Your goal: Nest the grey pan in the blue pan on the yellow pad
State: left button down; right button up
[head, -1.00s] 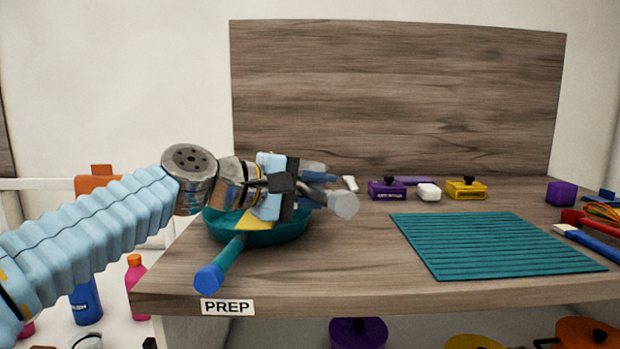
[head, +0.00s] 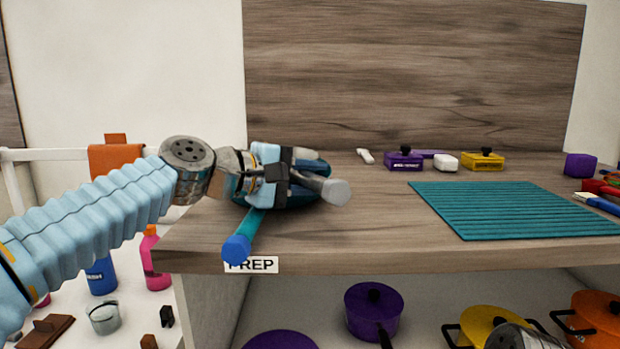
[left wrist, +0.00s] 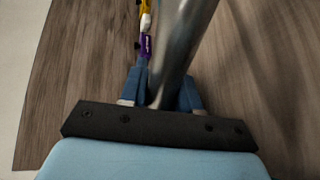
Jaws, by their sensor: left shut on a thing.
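My left gripper (head: 312,181) is shut on a grey metallic bar with a rounded end (head: 337,191), which looks like the grey pan's handle. In the left wrist view the grey bar (left wrist: 180,50) runs up between the blue fingers (left wrist: 160,95). The body of the grey pan cannot be made out. Behind and below the gripper lies a teal-blue pan (head: 318,166) near the table's left end. Its blue handle (head: 238,247) points toward the front edge. My wrist hides most of this pan. No yellow pad can be made out now. My right gripper is not in view.
A teal ribbed mat (head: 520,212) lies to the right on the wooden table (head: 370,225). Purple (head: 404,161), white (head: 446,162) and yellow (head: 483,160) lidded boxes or blocks stand at the back. Pots, including a purple one (head: 372,312), stand on the shelf below. The table between pan and mat is clear.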

pick_arm(q)
jog(key=shift+w+f, duration=0.15)
jog(key=shift+f, duration=0.45)
jog(key=c, duration=0.7)
grip_release()
jog(key=shift+w, duration=0.1)
jog(key=shift+c, duration=0.2)
